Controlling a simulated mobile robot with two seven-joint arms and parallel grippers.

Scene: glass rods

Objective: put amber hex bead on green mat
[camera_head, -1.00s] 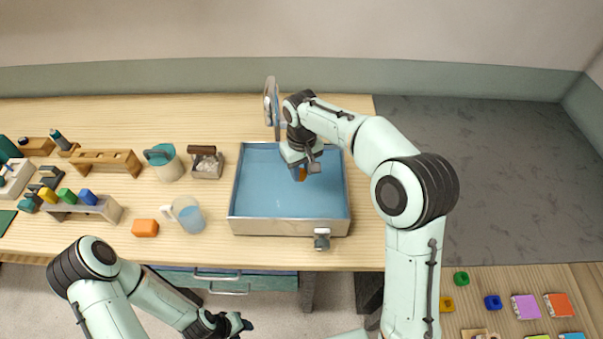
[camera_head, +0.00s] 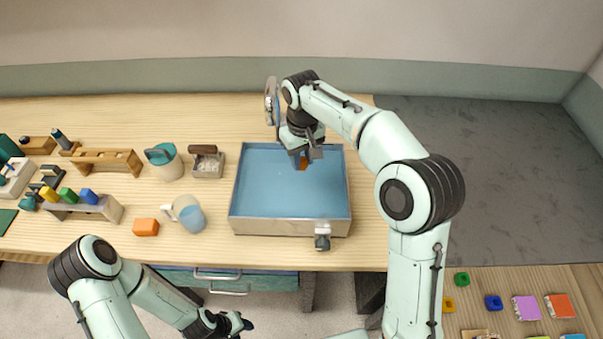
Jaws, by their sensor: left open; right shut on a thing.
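My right gripper (camera_head: 305,157) is over the back part of the blue-floored metal tray (camera_head: 290,200). It is shut on a small amber-orange piece (camera_head: 303,166), partly hidden by the fingers. Its hexagonal shape is too small to make out. I cannot tell whether the piece touches the tray floor. A dark green flat patch, likely the green mat (camera_head: 6,220), lies at the left edge of the table, cut off by the picture. My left gripper (camera_head: 240,324) is open and empty, low in front of the table.
A jug (camera_head: 187,214), an orange block (camera_head: 145,227), a teal-lidded pot (camera_head: 165,163) and a small box (camera_head: 207,163) stand left of the tray. A rack (camera_head: 75,210) with coloured pieces stands further left. A valve (camera_head: 322,240) juts from the tray's front.

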